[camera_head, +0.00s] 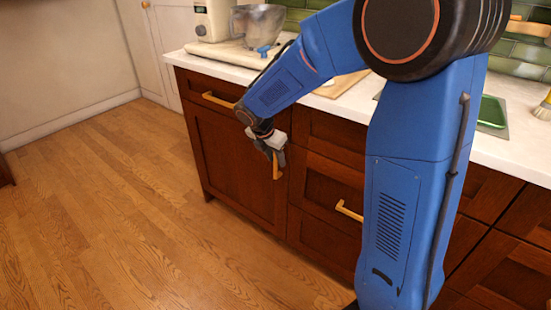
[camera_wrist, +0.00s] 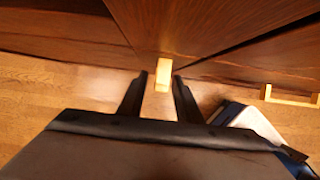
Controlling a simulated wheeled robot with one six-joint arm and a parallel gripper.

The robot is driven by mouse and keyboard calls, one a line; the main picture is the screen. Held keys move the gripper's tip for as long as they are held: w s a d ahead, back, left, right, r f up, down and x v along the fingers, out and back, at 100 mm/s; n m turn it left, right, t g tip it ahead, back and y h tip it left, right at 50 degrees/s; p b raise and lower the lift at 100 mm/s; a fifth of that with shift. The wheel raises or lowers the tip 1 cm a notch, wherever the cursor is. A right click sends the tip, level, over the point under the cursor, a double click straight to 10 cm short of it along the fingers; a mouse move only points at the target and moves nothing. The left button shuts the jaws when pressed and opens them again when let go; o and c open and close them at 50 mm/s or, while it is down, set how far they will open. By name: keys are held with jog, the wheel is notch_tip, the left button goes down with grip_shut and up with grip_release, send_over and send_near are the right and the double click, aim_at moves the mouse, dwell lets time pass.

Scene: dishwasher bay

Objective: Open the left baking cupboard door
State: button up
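The left cupboard door (camera_head: 230,160) is dark reddish wood, under a drawer, and looks closed in the head view. Its upright brass handle (camera_head: 276,166) is near the door's right edge. In the wrist view the handle (camera_wrist: 163,73) shows between the tips of my gripper (camera_wrist: 160,80). The two black fingers are open, one on each side of it, with a visible gap on the left and a narrower one on the right. I cannot tell whether the right finger touches it. In the head view my gripper (camera_head: 272,148) is in front of the door, at the handle's upper end.
A drawer with a brass pull (camera_head: 218,100) is above the door. Drawers with another pull (camera_head: 348,211) are to the right. The white countertop (camera_head: 205,56) holds a mixer with a bowl (camera_head: 257,24). The wooden floor (camera_head: 110,215) in front and left is clear.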

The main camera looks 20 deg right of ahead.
grip_shut()
